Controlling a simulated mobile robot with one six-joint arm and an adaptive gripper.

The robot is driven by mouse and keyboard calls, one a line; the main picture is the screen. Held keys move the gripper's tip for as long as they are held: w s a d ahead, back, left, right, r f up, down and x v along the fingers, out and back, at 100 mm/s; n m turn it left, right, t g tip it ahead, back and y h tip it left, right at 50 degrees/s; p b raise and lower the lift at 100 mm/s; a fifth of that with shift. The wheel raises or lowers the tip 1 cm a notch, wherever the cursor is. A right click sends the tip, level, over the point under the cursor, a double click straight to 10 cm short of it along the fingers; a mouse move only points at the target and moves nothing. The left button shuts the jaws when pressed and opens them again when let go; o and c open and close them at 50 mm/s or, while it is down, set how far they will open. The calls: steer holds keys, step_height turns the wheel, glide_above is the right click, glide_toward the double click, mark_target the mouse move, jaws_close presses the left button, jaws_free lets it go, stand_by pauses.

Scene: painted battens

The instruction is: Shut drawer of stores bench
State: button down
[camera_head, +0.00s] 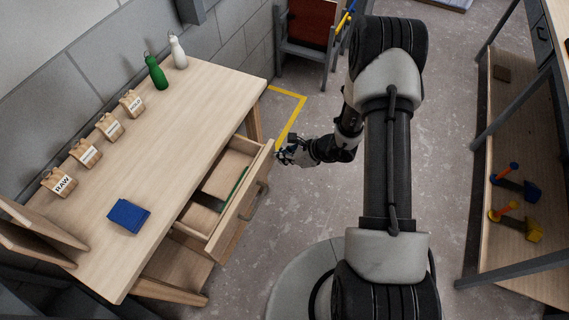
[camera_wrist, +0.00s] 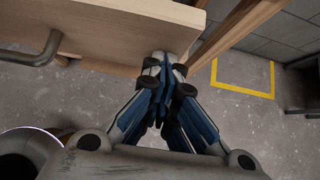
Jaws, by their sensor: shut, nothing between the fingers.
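The stores bench (camera_head: 150,200) is a light wood table at the left in the head view. Its drawer (camera_head: 232,210) stands pulled out on the right side, with pale blocks and a green thing inside. The drawer front (camera_wrist: 120,35) fills the upper left of the wrist view, with a grey bar handle (camera_wrist: 45,48); the handle also shows in the head view (camera_head: 254,202). My gripper (camera_head: 284,153) is shut and empty by the far end of the drawer front. In the wrist view its fingertips (camera_wrist: 165,62) are at the front's edge; I cannot tell if they touch.
A shelf unit (camera_head: 500,250) stands right. Floor (camera_head: 300,215) before the drawer is clear.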

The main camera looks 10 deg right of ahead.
mark_target(240, 140)
steer(key=w+a+b, duration=0.1)
steer(key=w+a, duration=0.2)
steer(key=a, duration=0.1)
steer(key=w+a+b, duration=0.1)
steer(key=w+a, duration=0.2)
steer(key=a, duration=0.1)
steer(key=w+a+b, duration=0.1)
steer(key=w+a, duration=0.2)
steer(key=a, duration=0.1)
steer(key=shift+w+a, duration=0.2)
steer(key=shift+w, duration=0.15)
steer(key=shift+w+a, duration=0.1)
steer(key=shift+r, duration=0.15)
